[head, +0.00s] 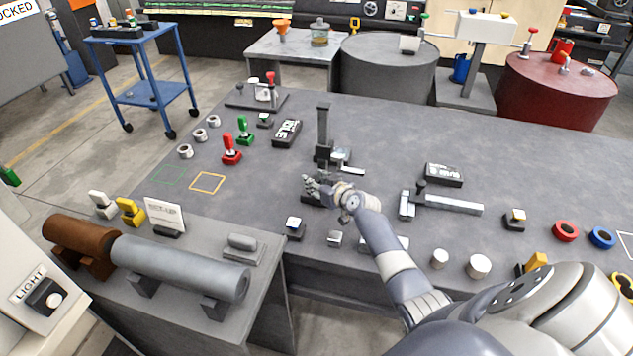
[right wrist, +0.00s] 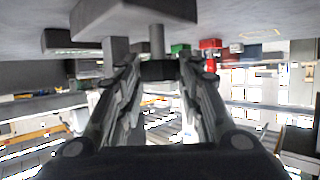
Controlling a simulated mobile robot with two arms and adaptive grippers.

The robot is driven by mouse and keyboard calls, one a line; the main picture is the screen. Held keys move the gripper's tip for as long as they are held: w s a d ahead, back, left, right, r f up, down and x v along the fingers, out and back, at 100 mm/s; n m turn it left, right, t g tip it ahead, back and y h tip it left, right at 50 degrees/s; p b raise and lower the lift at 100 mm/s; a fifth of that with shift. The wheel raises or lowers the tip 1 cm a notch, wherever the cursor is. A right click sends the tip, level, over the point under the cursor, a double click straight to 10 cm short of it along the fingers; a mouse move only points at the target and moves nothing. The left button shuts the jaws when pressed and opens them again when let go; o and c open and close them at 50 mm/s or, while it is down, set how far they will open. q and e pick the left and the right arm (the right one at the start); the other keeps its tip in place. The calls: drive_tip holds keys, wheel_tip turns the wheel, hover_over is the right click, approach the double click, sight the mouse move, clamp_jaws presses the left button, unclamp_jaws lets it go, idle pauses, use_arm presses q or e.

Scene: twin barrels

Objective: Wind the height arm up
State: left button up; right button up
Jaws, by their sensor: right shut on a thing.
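A dark height stand (head: 323,125) rises upright near the middle of the grey table in the head view. A short light arm (head: 347,169) sticks out to the right low on it. My right gripper (head: 312,188) is at the near side of the stand, low by its foot. In the right wrist view, my right gripper (right wrist: 158,74) has its two fingers around a small dark knob (right wrist: 158,70) on a short shaft below a grey block (right wrist: 135,14). It is shut on this knob. My left gripper is out of view.
Near the stand lie a dark box (head: 443,174) and a long grey measuring tool (head: 447,204). Red (head: 231,149) and green (head: 245,131) clamps stand to the left. Small blocks lie along the near edge. The table's back right is clear.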

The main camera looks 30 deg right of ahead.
drive_tip(key=shift+r+p, duration=0.15)
drive_tip(key=shift+p, duration=0.35)
drive_tip(key=m+h+p, duration=0.1)
drive_tip(key=p, duration=0.2)
drive_tip(key=m+h+p, duration=0.2)
drive_tip(key=p, duration=0.1)
drive_tip(key=shift+w+a+r+g+h, duration=0.1)
drive_tip(key=shift+a+g+h, duration=0.2)
drive_tip(key=shift+a+g, duration=0.1)
drive_tip(key=shift+m+g+h+p, duration=0.3)
drive_tip(key=shift+m+h+p, duration=0.5)
drive_tip(key=shift+m+p, duration=0.2)
drive_tip(key=shift+w+a+f+m+g+h, duration=0.15)
drive_tip(key=shift+f+m+g+h, duration=0.15)
drive_tip(key=shift+m+h, duration=0.25)
drive_tip(key=shift+m+g+h+b, duration=0.35)
drive_tip(key=shift+m+g+h, duration=0.1)
drive_tip(key=shift+h, duration=0.1)
drive_tip(key=shift+w+a+f+m+g+h+b, duration=0.1)
drive_tip(key=shift+m+g+h+b, duration=0.55)
drive_tip(key=shift+m+h+b, duration=0.25)
drive_tip(key=shift+m+g+h+b, duration=0.4)
drive_tip(key=shift+m+g+b, duration=0.3)
drive_tip(key=shift+b, duration=0.3)
drive_tip(key=shift+r, duration=0.2)
